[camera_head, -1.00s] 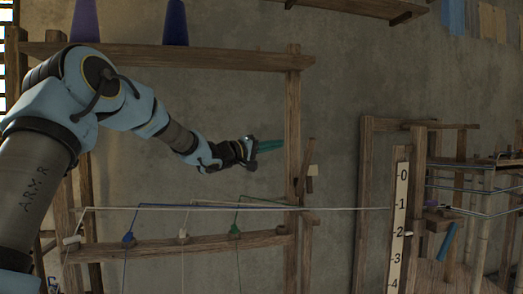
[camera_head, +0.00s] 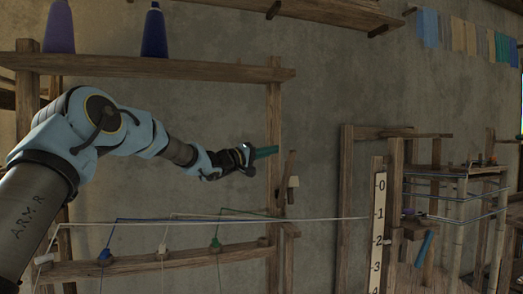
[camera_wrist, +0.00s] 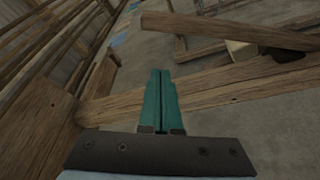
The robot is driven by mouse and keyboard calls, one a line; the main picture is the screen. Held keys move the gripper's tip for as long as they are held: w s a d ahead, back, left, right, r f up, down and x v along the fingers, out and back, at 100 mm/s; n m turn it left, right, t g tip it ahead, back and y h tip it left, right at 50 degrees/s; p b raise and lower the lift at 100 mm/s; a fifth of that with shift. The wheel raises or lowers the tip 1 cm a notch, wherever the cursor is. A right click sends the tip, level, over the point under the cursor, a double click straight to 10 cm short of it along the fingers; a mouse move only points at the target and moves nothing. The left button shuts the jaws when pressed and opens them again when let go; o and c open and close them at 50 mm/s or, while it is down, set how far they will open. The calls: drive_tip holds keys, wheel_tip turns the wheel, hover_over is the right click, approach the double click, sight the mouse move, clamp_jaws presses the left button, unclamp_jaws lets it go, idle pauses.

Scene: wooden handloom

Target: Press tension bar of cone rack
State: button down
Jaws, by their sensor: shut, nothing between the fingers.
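The cone rack (camera_head: 150,70) is a wooden frame with a top shelf and a lower rail. A short, slightly tilted wooden bar (camera_head: 285,180) stands beside its right post and seems to be the tension bar; it shows at the upper right of the wrist view (camera_wrist: 215,27). A pale block (camera_head: 293,182) is beside it. My gripper (camera_head: 274,151) has teal fingers, closed together and empty. In the head view its tips overlap the right post, just left of the bar's upper end. In the wrist view the fingers (camera_wrist: 162,88) point toward a wooden beam; contact cannot be told.
Purple and blue cones (camera_head: 154,32) stand on the shelf. Threads run from the lower rail (camera_head: 180,258) toward a numbered scale (camera_head: 378,225). The wooden loom frame (camera_head: 347,200) stands at right. Bare wall shows between rack and loom.

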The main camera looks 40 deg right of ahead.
drive_tip(key=s, duration=0.1)
drive_tip(key=s+d+f, duration=0.1)
drive_tip(key=s+p, duration=0.1)
drive_tip(key=shift+s+d+f, duration=0.2)
drive_tip(key=shift+s+d, duration=0.1)
drive_tip(key=shift+d, duration=0.05)
idle(0.5)
